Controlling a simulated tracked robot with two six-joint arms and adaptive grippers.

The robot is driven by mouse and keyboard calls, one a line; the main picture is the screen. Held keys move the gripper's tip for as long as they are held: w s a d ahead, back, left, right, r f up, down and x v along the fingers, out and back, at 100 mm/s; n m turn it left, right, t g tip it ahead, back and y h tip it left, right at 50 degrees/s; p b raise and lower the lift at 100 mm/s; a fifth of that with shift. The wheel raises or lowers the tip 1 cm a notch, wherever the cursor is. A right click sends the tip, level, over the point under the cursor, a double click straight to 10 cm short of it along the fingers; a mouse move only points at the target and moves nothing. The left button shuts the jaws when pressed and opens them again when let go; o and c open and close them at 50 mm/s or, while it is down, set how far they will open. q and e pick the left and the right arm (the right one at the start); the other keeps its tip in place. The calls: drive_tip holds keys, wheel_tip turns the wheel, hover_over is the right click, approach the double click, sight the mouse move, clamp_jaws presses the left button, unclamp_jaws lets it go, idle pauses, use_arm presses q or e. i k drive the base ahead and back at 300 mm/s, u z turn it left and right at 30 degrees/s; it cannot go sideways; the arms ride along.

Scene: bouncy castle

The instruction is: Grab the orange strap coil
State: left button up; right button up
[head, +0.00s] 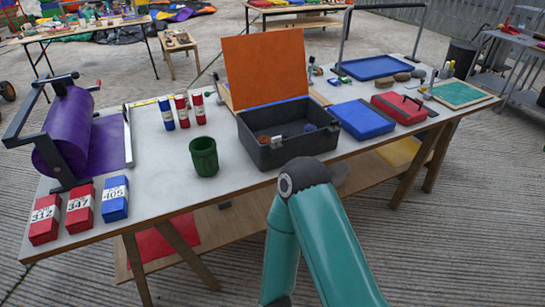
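I cannot clearly make out an orange strap coil. A dark open box (262,158) with an orange lid (265,66) raised stands at the middle of the table. Inside it lie a small orange-brown item (277,138) and a small bluish item (310,128), too small to identify. One teal arm of mine rises from the bottom of the head view, its dark elbow joint just in front of the box. No fingertips show on it. My other arm is out of view.
The workbench (150,190) also carries a purple roll (68,130), a green cup (204,157), red and blue cans, numbered blocks, a blue case (362,119) and a red case (399,107). A lower shelf runs beneath.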

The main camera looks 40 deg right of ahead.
sight(263, 140)
drive_tip(key=z, duration=0.15)
drive_tip(key=k, duration=0.35)
drive_tip(key=u, duration=1.35)
drive_tip(key=i, duration=0.1)
drive_tip(key=z, duration=2.8)
drive_tip(key=i, duration=0.9)
drive_tip(key=u, duration=0.05)
